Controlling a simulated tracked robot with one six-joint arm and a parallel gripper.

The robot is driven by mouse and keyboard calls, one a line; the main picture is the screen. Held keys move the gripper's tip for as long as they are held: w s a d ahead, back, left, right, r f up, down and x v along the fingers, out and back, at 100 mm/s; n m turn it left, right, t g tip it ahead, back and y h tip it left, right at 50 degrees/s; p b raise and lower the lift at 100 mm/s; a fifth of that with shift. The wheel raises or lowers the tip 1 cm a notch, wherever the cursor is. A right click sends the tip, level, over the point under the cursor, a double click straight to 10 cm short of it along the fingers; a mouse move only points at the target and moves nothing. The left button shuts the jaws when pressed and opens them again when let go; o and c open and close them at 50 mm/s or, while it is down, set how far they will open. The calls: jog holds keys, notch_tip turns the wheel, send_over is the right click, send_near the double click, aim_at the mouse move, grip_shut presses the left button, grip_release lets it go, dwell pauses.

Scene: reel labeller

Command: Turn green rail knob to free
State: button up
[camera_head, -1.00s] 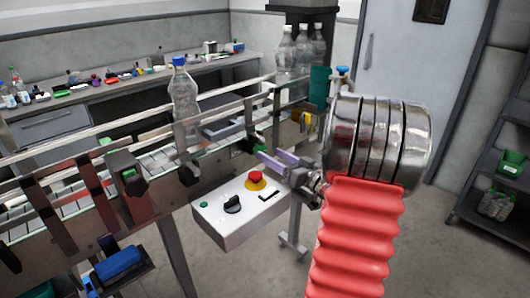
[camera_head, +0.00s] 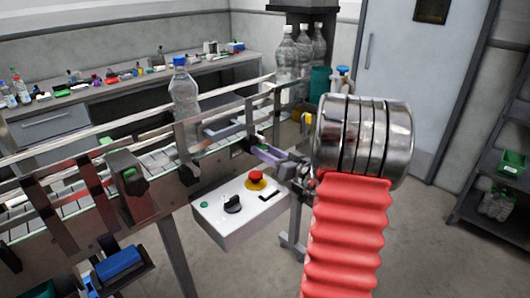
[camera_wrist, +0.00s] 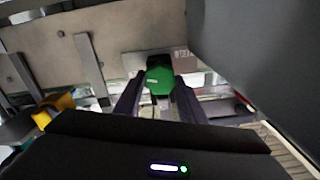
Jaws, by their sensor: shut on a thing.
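The green rail knob (camera_wrist: 159,80) shows in the wrist view between the two dark fingers of my gripper (camera_wrist: 158,92), which is shut on it. It has a small pale mark on its face. In the head view my gripper (camera_head: 266,153), with purple fingers, reaches the front rail of the conveyor from the right. There the knob is mostly hidden by the fingers. Its exact turn angle cannot be told.
A white control box (camera_head: 238,212) with a red stop button (camera_head: 256,177) hangs just below my gripper. A clear bottle with a blue cap (camera_head: 184,100) stands on the conveyor. More bottles (camera_head: 287,55) stand at its far end. A shelf (camera_head: 485,170) is at right.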

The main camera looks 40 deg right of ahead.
jog(key=c, duration=0.4)
jog(key=shift+c, duration=0.2)
jog(key=shift+n, duration=0.4)
jog(key=shift+a+n, duration=0.1)
jog(key=shift+n, duration=2.4)
jog(key=o, duration=1)
jog(key=shift+o, duration=0.2)
jog(key=s, duration=1.4)
